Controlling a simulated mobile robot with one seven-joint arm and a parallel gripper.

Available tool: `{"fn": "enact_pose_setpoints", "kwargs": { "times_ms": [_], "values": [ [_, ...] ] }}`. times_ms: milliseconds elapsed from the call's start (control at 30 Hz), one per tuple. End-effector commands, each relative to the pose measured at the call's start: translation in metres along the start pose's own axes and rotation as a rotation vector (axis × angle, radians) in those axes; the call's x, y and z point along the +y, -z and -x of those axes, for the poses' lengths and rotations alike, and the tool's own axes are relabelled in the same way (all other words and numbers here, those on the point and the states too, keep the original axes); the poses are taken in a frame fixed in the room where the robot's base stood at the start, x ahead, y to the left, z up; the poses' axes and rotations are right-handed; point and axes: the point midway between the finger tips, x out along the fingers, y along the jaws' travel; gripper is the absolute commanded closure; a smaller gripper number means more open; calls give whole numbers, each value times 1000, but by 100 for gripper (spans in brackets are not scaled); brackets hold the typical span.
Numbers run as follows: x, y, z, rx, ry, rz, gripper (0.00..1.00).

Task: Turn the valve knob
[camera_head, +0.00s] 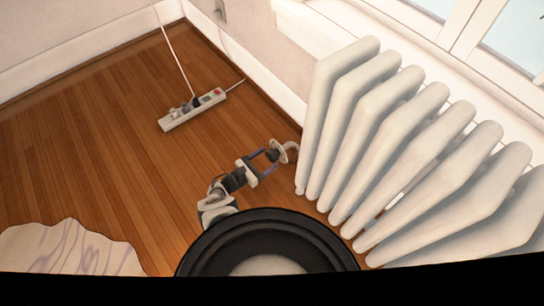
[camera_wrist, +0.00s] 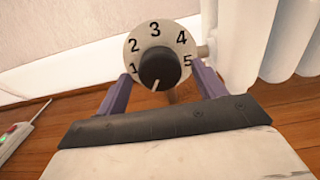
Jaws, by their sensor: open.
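The valve is a pale round dial (camera_wrist: 158,35) numbered 1 to 5, with a black knob (camera_wrist: 159,68) at its centre. The knob's white mark points down and slightly left, below the 1. In the head view the dial (camera_head: 291,146) stands beside the radiator's left end, low above the floor, with the dark knob (camera_head: 273,154) facing my gripper (camera_head: 265,161). In the wrist view my gripper (camera_wrist: 161,78) is open, one purple finger on each side of the knob. Gaps show between fingers and knob. Exact fingertip depth is hard to tell.
A white ribbed radiator (camera_head: 385,135) stands right of the valve, under a window. A pipe runs from the dial to it in the wrist view. A power strip (camera_head: 192,110) with cords lies on the wooden floor to the left. A pale rug (camera_head: 70,250) is at lower left.

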Motion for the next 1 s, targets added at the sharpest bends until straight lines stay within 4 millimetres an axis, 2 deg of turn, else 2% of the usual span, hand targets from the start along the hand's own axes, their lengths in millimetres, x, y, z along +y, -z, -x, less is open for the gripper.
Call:
{"fn": "enact_pose_setpoints", "kwargs": {
  "times_ms": [533,867,1000],
  "values": [
    [2,0,5,0,-1,0,30],
    [2,0,5,0,-1,0,74],
    [2,0,4,0,-1,-3,75]
  ]
}}
